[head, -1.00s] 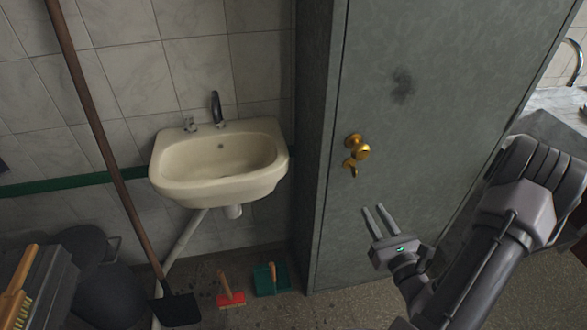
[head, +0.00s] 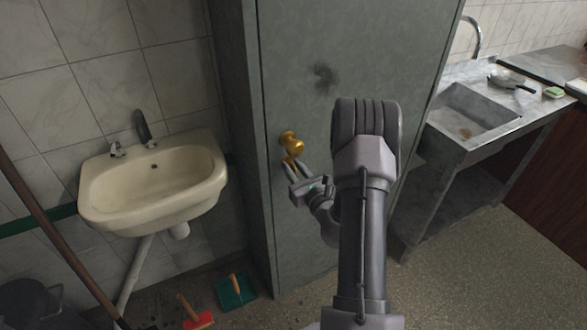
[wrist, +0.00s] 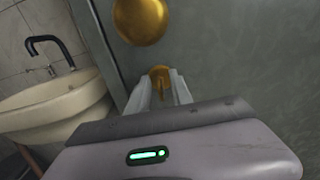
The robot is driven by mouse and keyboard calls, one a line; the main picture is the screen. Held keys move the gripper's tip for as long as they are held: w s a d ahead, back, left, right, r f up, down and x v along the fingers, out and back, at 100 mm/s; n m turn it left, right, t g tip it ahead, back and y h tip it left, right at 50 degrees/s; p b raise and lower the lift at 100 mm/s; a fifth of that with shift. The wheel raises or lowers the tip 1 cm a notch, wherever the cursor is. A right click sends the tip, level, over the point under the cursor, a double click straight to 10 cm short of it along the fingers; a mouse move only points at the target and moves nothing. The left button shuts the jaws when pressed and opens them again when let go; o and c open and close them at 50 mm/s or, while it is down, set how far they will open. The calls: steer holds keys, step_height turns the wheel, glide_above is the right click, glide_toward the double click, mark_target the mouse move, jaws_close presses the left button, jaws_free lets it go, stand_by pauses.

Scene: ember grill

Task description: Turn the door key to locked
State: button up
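The grey-green door (head: 330,40) carries a round brass knob (head: 295,145) near its left edge. The brass key (head: 291,160) sits in a lock just below the knob. In the wrist view the knob (wrist: 140,20) is at the top and the key (wrist: 160,74) shows below it, its bow pointing toward me. My gripper (head: 292,169) is at the key, its two fingers one on each side of it. In the wrist view a gap shows between the fingers (wrist: 160,88), with the key in it. Whether either finger touches the key I cannot tell.
A cream washbasin (head: 150,190) hangs on the tiled wall left of the door. A green dustpan (head: 236,290) and a red brush (head: 197,318) are on the floor below it. A metal sink counter (head: 470,120) stands to the right. The floor right of the door is clear.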

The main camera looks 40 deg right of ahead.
steer(key=shift+c, duration=0.3)
jaws_close()
steer(key=m+p, duration=0.2)
steer(key=m, duration=0.1)
steer(key=shift+r, duration=0.15)
steer(key=m+p, duration=0.2)
steer(key=m, duration=0.1)
steer(key=shift+m+p, duration=0.3)
steer(key=shift+p, duration=0.05)
steer(key=m+p, duration=0.3)
steer(key=m, duration=0.2)
steer(key=shift+d, duration=0.1)
steer(key=m, duration=0.2)
steer(key=m+p, duration=0.1)
steer(key=m, duration=0.1)
steer(key=m+p, duration=0.1)
steer(key=m, duration=0.1)
steer(key=shift+f, duration=0.25)
